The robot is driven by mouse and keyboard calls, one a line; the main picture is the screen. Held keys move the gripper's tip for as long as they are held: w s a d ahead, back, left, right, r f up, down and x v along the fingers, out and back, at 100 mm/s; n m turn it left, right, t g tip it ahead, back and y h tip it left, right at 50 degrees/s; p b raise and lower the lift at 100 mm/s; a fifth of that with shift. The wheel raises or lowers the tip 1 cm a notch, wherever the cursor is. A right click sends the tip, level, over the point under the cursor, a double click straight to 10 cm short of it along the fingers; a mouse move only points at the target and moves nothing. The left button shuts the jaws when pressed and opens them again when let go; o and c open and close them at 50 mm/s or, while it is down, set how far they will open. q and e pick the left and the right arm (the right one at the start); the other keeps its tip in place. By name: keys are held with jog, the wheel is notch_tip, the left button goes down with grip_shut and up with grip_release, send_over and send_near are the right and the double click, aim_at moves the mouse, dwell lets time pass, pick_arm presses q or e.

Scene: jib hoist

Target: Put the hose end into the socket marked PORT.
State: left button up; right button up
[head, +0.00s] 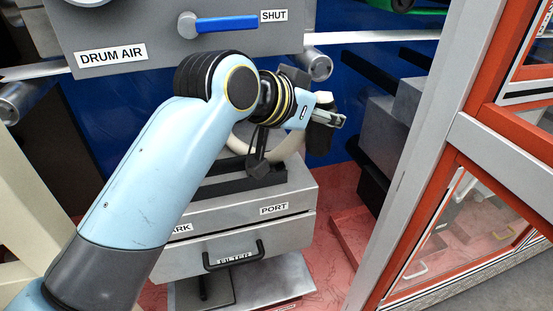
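The PORT label (274,208) is on the upper front edge of a grey box (237,219). A dark fitting (258,168) stands on the box top above and behind this label. I cannot tell whether it is the socket or the hose end. A pale curved hose (290,148) shows behind it, partly covered by my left arm. My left gripper (325,122) is above and to the right of the fitting, pointing right. Its fingers are seen at an angle, and no held object is clear. My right gripper is not in view.
A FILTER drawer (215,245) with a black handle is below. A DRUM AIR panel (150,35) with a blue lever (226,23) at SHUT is above. An orange-framed cabinet (470,190) stands right.

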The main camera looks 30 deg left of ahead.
pick_arm(q)
jog(key=a+f, duration=1)
jog(key=a, duration=0.1)
jog(key=shift+s+a+f, duration=0.15)
jog(key=shift+s+f, duration=0.1)
jog(key=shift+f, duration=0.15)
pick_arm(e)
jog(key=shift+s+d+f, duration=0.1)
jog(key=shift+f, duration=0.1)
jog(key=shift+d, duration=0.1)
pick_arm(q)
jog(key=o, duration=1.3)
jog(key=shift+c, duration=0.2)
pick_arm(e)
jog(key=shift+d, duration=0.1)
